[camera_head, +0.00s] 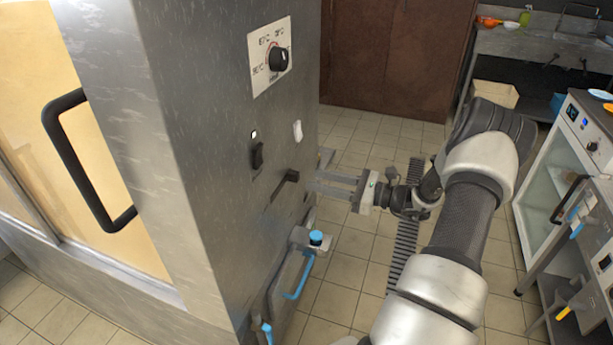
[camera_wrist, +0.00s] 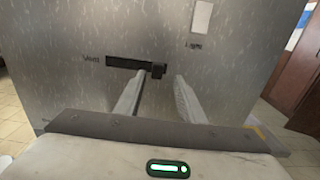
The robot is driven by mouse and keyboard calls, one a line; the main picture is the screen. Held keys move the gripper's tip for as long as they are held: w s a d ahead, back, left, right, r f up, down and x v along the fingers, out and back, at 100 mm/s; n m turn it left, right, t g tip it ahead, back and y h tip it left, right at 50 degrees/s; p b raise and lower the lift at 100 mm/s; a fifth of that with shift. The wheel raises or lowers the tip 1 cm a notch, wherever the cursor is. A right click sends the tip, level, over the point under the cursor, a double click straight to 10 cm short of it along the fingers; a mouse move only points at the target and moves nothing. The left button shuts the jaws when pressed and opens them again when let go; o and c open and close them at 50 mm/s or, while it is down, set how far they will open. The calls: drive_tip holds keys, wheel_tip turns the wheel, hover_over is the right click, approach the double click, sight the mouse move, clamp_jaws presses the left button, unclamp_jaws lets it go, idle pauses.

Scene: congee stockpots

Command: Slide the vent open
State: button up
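The vent is a dark horizontal slot (camera_wrist: 125,65) with a lettered label at its left, in the steel side of the cabinet. A small black slider knob (camera_wrist: 158,70) sits at the slot's right end. In the head view the knob (camera_head: 292,175) sticks out from the panel, below the black switch. My gripper (camera_wrist: 159,80) is open, with one finger to the left and one to the right of the knob in the wrist view. In the head view my gripper (camera_head: 322,184) points at the panel beside the knob. Whether the fingertips touch the panel cannot be told.
A temperature dial (camera_head: 278,59), a black switch (camera_head: 257,155) and a white indicator (camera_head: 297,131) are above the vent. Below it is a blue-topped valve (camera_head: 316,238) with a blue handle. The tiled floor (camera_head: 350,275) is clear beside the cabinet. A glass-fronted appliance (camera_head: 550,185) stands at right.

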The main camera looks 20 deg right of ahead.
drive_tip(key=v, duration=1.2)
drive_tip(key=shift+p, duration=0.4)
